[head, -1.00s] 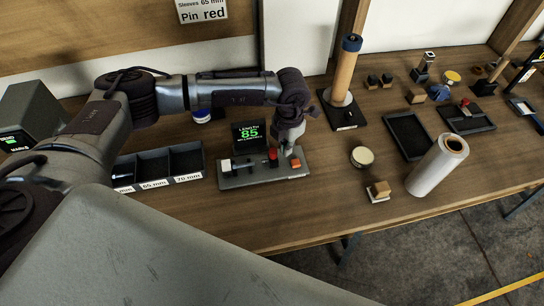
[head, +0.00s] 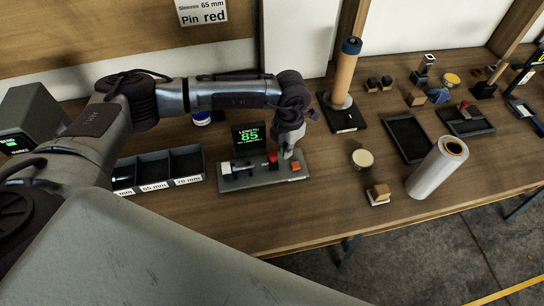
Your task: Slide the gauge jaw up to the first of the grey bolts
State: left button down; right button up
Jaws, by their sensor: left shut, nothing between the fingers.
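The length gauge (head: 262,181) is a grey flat base on the bench with a small black display (head: 249,138) behind it reading 85 in green. On the base are a pale block (head: 226,168) at the left, small dark and grey parts in the middle, a red piece (head: 273,157) and an orange-red block (head: 296,166) at the right. I cannot tell for sure which part is the jaw or whether a grey bolt lies in the gauge. My left gripper (head: 288,153) is shut and empty, pointing down at the gauge's right part, by the red piece; contact is unclear. My right gripper is out of view.
A dark bin with labelled compartments (head: 187,182) stands left of the gauge; a pale bolt-like piece shows in its left one. A tan roll on a black stand (head: 344,121), a round pale lid (head: 362,158), a small wooden block (head: 379,192) and a white roll (head: 436,169) stand right.

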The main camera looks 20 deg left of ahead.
aim_at(275, 153)
pick_arm(q)
jog(key=shift+s+a, duration=0.1)
jog(key=shift+a, duration=0.1)
jog(key=shift+s+a, duration=0.3)
jog(key=shift+a, duration=0.15)
jog(key=shift+s+a+p, duration=0.1)
jog(key=shift+p, duration=0.2)
jog(key=shift+s+a, duration=0.35)
jog(key=shift+a, duration=0.2)
dwell(0.5)
jog(key=shift+d+f, duration=0.1)
jog(key=shift+d, duration=0.05)
